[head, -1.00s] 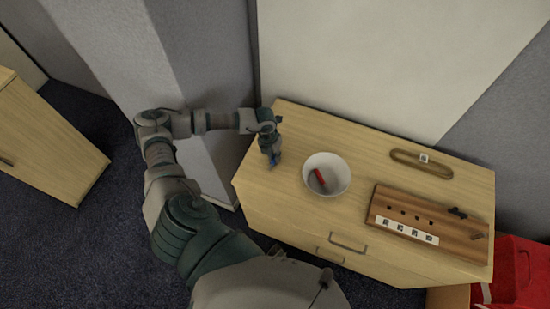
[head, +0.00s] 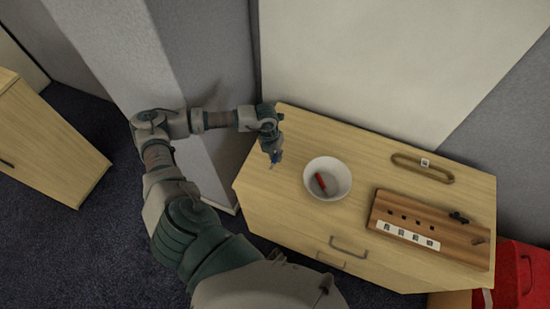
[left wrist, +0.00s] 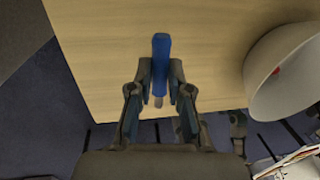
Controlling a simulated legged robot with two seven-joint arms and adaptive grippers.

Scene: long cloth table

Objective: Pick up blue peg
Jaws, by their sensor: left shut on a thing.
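The blue peg (left wrist: 160,60) is between the fingers of my left gripper (left wrist: 159,85) in the left wrist view. The gripper is shut on it, and one end of the peg sticks out past the fingertips. In the head view my left gripper (head: 273,150) is over the left end of the wooden cabinet top, left of the white bowl. Only a small bit of blue shows there, at the fingertips. I cannot tell how high the peg is above the surface.
A white bowl (head: 342,190) holding a red peg (head: 320,181) stands right of my gripper. A brown wooden board (head: 450,232) with holes and a label strip lies further right, dark pieces on it. An oval wooden ring (head: 445,178) lies behind. The cabinet's left edge is close.

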